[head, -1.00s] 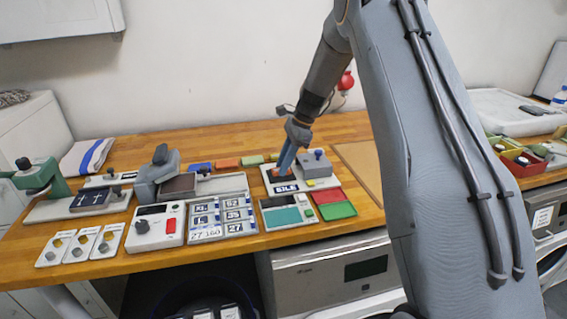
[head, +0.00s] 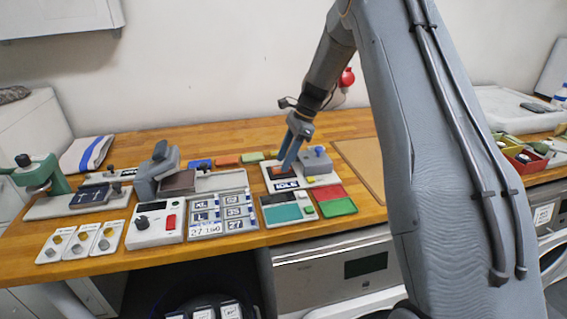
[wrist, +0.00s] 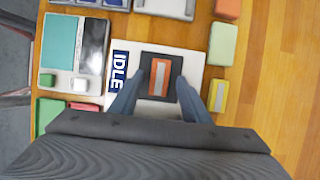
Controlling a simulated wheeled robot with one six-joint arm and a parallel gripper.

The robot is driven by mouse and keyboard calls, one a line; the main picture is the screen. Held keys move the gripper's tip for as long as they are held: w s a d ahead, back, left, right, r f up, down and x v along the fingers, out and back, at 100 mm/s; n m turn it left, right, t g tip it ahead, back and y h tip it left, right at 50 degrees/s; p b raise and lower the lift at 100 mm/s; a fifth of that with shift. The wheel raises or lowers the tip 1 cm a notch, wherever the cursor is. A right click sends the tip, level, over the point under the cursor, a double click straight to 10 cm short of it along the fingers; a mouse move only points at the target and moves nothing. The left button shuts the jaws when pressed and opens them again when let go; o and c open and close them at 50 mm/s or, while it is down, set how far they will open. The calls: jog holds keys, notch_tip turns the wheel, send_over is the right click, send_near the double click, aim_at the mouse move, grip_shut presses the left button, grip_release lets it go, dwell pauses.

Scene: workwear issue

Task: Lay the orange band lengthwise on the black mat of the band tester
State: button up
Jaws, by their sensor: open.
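The orange band (wrist: 160,77), with a pale grey strip along its middle, lies on the black mat (wrist: 147,66) of the band tester (wrist: 195,63). Its long side runs along the mat's longer side, and black shows around it. The tester also appears in the head view (head: 322,180), with its sign reading IDLE and a blue knob on a grey block. My gripper (wrist: 158,92) is open, one finger on either side of the band, with a gap at each side. In the head view my gripper (head: 286,166) partly covers the mat.
A yellow-and-grey piece (wrist: 218,95), a green piece (wrist: 222,43) and an orange piece (wrist: 228,9) lie behind the tester. Red (head: 328,192) and green (head: 338,207) trays and a teal panel (head: 283,213) stand in front. Bare wood is free behind.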

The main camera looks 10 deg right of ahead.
jog(key=b+v, duration=0.3)
jog(key=v, duration=0.6)
jog(key=s+a+f+n+h, duration=0.1)
jog(key=s+f+n, duration=0.1)
jog(key=s+n, duration=0.4)
jog(key=s+a+f+n+h, duration=0.1)
jog(key=s+n, duration=0.5)
jog(key=s, duration=1)
jog(key=s+a+f+n+t+h, duration=0.1)
jog(key=s+f+n, duration=0.4)
jog(key=s, duration=0.6)
jog(key=shift+a+f+n+h, duration=0.2)
jog(key=shift+a+n+h, duration=0.3)
jog(key=shift+h, duration=0.2)
